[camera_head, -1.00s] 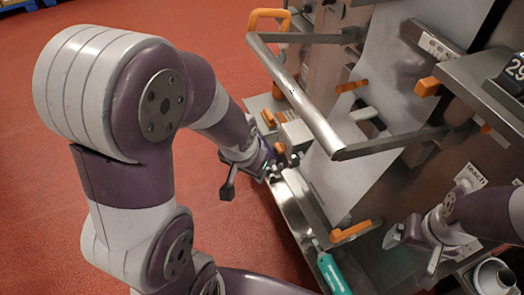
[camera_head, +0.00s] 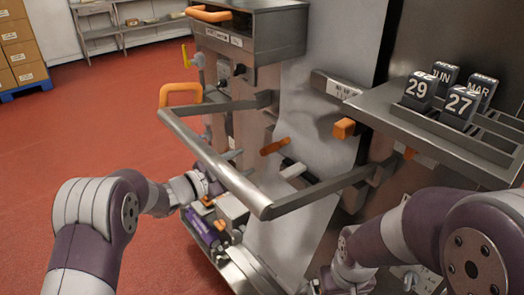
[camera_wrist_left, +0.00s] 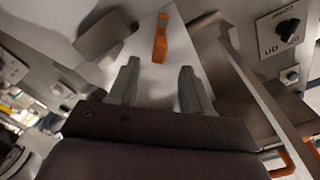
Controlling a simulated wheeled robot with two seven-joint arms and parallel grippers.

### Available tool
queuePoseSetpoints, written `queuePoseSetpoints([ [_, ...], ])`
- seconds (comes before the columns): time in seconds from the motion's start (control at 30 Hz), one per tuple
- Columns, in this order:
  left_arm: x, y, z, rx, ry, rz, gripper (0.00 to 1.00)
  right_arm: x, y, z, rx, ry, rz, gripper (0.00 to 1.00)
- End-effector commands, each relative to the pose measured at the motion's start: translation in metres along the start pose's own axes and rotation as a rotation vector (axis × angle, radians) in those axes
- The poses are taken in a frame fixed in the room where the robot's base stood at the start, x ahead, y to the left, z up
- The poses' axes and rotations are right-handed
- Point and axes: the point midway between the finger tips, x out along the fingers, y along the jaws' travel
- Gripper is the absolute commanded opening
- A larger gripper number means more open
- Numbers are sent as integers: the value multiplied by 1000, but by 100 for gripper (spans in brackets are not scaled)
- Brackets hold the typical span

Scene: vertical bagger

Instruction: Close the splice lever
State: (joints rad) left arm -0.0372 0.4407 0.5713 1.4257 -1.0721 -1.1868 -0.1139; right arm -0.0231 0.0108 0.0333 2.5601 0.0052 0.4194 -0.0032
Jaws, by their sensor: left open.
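An orange-handled lever (camera_head: 274,146), which looks like the splice lever, sits on the machine face beside the pale film, behind the steel bar frame. It also shows in the left wrist view (camera_wrist_left: 160,42), ahead of the fingers and near the middle. My left gripper (camera_wrist_left: 158,84) is open and empty, with the lever beyond the gap between its fingertips and apart from them. In the head view the left gripper is partly hidden behind the bar frame, left of the lever. My right gripper (camera_head: 322,286) is low at the bottom edge, and its fingers are too unclear to read.
The steel bar frame (camera_head: 215,160) juts out from the machine between the head camera and the lever. A shelf (camera_head: 400,112) with date blocks (camera_head: 459,106) stands at the right. The red floor at left is clear.

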Motion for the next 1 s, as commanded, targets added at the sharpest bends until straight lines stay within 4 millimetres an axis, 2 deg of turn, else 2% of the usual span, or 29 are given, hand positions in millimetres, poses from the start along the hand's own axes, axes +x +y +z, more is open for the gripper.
queuePoseSetpoints([
  [0.1, 32, 0, -2, 1, 1, 3, 49, -6, 0, -1, 0, 0, 0, 91],
  [0.3, 73, 0, -1, 1, 0, 1, 49, -11, 0, -1, 0, 0, 0, 91],
  [0.47, 87, -1, 0, -1, -2, -1, 49, -12, 0, -1, 0, 0, 0, 91],
  [0.7, 89, 0, 0, -1, -3, -2, 49, -11, 0, -1, 0, 0, 0, 91],
  [0.73, 89, 0, 0, -1, -3, -2, 46, -11, 0, -1, 0, 0, 0, 91],
  [0.87, 89, 0, 0, -1, -3, -2, 3, -11, 0, -1, 0, 0, 0, 91],
  [0.9, 89, 0, 0, -1, -3, -2, 0, -11, 0, -1, 0, 0, 0, 91],
  [1.0, 88, 0, 0, -1, -3, -2, 0, -11, 0, -1, 0, 0, 0, 91],
])
